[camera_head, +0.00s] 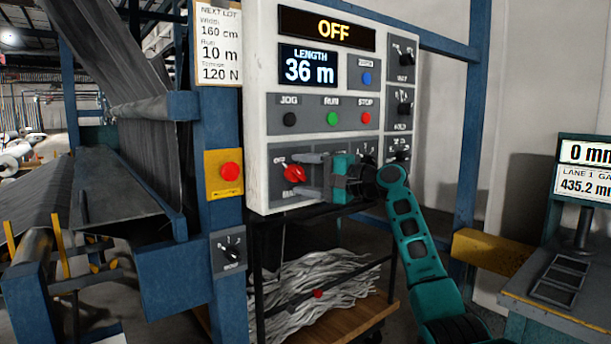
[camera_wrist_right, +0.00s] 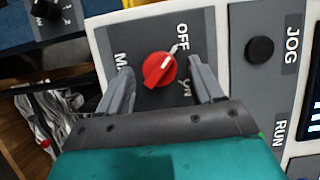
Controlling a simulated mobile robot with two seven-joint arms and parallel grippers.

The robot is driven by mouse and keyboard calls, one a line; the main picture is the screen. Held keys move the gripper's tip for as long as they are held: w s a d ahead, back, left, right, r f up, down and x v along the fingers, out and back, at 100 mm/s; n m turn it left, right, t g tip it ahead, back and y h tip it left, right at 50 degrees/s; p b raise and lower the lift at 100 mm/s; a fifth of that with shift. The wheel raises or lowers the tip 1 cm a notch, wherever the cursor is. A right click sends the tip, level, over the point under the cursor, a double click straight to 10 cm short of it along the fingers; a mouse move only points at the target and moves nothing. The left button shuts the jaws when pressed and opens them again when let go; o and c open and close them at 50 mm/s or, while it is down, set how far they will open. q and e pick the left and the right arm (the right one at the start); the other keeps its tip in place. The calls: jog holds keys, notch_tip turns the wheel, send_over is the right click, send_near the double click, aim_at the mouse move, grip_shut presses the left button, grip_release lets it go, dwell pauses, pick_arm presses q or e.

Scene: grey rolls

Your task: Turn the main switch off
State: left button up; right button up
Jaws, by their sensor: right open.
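The main switch is a red rotary knob (camera_head: 293,173) on a grey plate at the lower left of the white control panel (camera_head: 256,120). In the wrist view the red knob (camera_wrist_right: 159,69) has its white pointer toward the OFF label. The panel's top display (camera_head: 327,29) reads OFF. My right gripper (camera_head: 306,172) is open, its fingers pointing at the knob. In the wrist view the fingertips of my right gripper (camera_wrist_right: 160,78) stand apart on either side of the knob, with gaps. The "MAIN" label is partly hidden by a finger. My left gripper is not in view.
JOG, RUN and red STOP buttons (camera_head: 366,118) sit above the switch. A red button on a yellow box (camera_head: 229,171) and a small dial (camera_head: 231,250) are on the blue post at left. A cart with grey strips (camera_head: 320,282) stands below the panel.

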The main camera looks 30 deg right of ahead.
jog(key=b+v, duration=0.1)
jog(key=v, duration=1.2)
